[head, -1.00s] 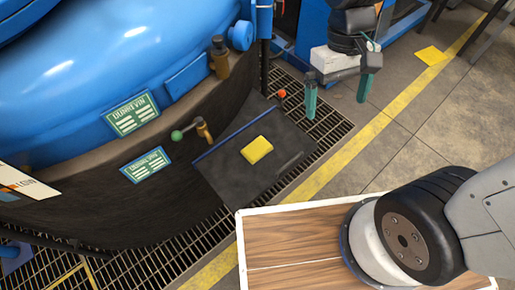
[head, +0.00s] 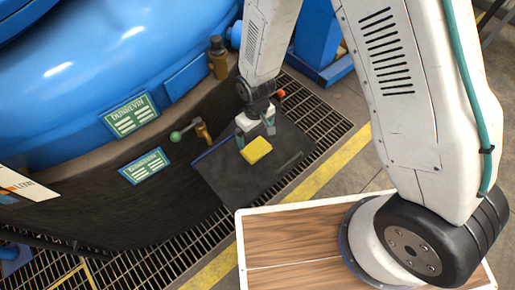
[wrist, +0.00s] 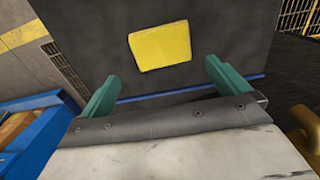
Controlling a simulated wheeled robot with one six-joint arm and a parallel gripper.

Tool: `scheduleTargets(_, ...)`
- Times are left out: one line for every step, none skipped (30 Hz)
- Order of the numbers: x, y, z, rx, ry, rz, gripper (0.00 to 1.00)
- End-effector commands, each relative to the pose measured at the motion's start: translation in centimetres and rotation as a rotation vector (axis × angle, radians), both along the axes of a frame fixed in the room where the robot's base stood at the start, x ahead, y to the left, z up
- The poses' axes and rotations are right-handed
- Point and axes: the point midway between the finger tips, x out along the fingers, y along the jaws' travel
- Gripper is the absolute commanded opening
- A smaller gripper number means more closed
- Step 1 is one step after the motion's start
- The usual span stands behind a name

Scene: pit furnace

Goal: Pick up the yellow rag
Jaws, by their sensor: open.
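The yellow rag (head: 256,150) is a small folded square lying flat on a dark shelf (head: 225,182) that juts from the furnace wall. My gripper (head: 255,134) is just behind the rag in the head view, its green fingers apart and nothing between them. In the wrist view the rag (wrist: 160,48) lies ahead of the two open fingers (wrist: 158,82), roughly centred between them. A gap shows between the fingertips and the rag. How high the fingers are above the shelf is hard to tell.
A green-knobbed lever (head: 176,136) and a brass fitting (head: 203,131) stand left of the shelf. A red knob (head: 281,93) is close behind my gripper. A blue strip (head: 207,149) edges the shelf's left side. Floor grating (head: 318,110) surrounds it.

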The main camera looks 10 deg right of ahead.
Motion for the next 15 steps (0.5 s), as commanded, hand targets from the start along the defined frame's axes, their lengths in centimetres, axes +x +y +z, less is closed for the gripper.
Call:
scheduleTargets(0.1, 0.1, -0.3, 0.003, -0.006, 0.002, 1.0)
scheduleTargets(0.1, 0.1, -0.6, 0.005, -0.009, 0.003, 1.0)
scheduleTargets(0.1, 0.1, -1.0, 0.004, -0.008, 0.004, 1.0)
scheduleTargets(0.1, 0.1, -1.3, 0.004, -0.007, 0.005, 1.0)
scheduleTargets(0.1, 0.0, -1.7, 0.003, -0.006, 0.004, 1.0)
scheduleTargets(0.1, 0.0, -2.1, 0.004, -0.007, 0.004, 1.0)
scheduleTargets(0.1, 0.0, -2.4, 0.004, -0.007, 0.004, 1.0)
scheduleTargets(0.0, 0.0, -2.7, 0.004, -0.007, 0.004, 1.0)
scheduleTargets(0.0, 0.0, -3.1, 0.003, -0.006, 0.003, 1.0)
scheduleTargets(-0.1, 0.0, -3.4, 0.003, -0.006, 0.003, 1.0)
scheduleTargets(-0.2, 0.0, -3.8, 0.003, -0.006, 0.004, 1.0)
scheduleTargets(-0.3, 0.0, -4.5, 0.003, -0.006, 0.003, 1.0)
scheduleTargets(-0.4, 0.0, -4.9, 0.002, -0.005, 0.004, 1.0)
scheduleTargets(-0.5, 0.0, -5.4, 0.002, -0.005, 0.004, 1.0)
scheduleTargets(-0.5, 0.0, -6.0, 0.003, -0.006, 0.003, 1.0)
